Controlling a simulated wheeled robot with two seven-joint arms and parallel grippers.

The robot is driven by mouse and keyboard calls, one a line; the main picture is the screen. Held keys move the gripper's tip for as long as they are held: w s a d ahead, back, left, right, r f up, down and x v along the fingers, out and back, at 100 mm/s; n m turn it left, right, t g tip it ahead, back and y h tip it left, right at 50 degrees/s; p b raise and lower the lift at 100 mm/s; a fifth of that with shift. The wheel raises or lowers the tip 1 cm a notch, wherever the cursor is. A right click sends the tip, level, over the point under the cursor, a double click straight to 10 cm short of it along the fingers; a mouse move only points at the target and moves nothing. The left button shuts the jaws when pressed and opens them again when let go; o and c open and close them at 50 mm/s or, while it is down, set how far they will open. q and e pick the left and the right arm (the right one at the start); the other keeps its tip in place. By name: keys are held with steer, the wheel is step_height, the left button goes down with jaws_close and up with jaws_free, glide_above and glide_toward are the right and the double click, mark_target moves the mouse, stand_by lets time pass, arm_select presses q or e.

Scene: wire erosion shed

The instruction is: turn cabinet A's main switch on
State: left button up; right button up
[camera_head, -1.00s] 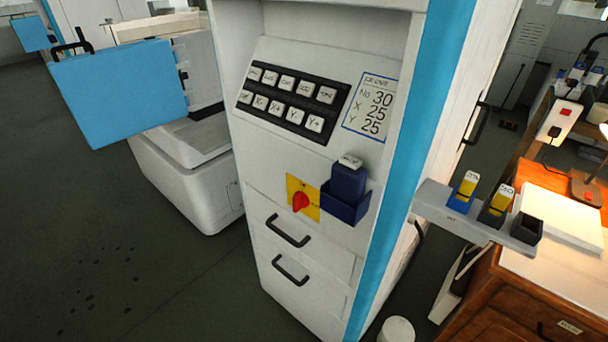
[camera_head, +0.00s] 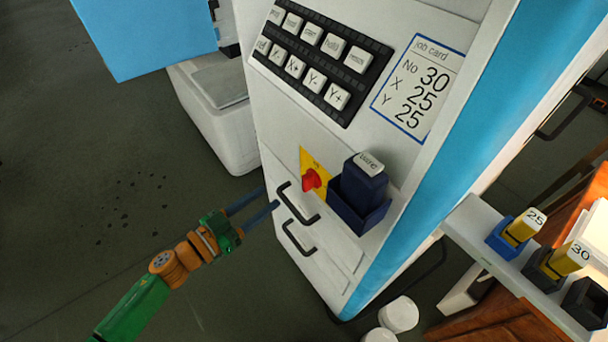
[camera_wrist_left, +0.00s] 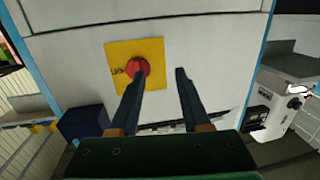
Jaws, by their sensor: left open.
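The main switch is a red rotary knob (camera_head: 312,180) on a yellow plate (camera_head: 308,160) on the front of the white cabinet (camera_head: 300,130). Its setting is too small to read. My left gripper (camera_head: 270,197) is open and empty, left of the knob and in front of the cabinet by the upper drawer handle. In the left wrist view the knob (camera_wrist_left: 140,69) and yellow plate (camera_wrist_left: 118,58) lie beyond the left-hand finger's tip. That finger overlaps the knob's edge in the picture; I cannot tell any contact. My right gripper is not in view.
A dark blue holder (camera_head: 350,215) with a blue block juts out right of the switch. Black drawer handles (camera_head: 297,203) stick out below. A keypad (camera_head: 310,62) and job card (camera_head: 418,88) are above. A shelf (camera_head: 475,222) with labelled blocks stands right; floor is open left.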

mark_target(303, 182)
arm_select(q)
steer(key=d+r, duration=0.1)
steer(key=d, duration=0.1)
steer(key=w+d+r+m+g+h, duration=0.1)
steer(key=d, duration=0.2)
steer(key=w+d+r+h, duration=0.1)
steer(key=d, duration=0.2)
steer(key=shift+w+r+m+p, duration=0.15)
steer(key=shift+m+p, duration=0.2)
steer(key=shift+m, duration=0.05)
jaws_close()
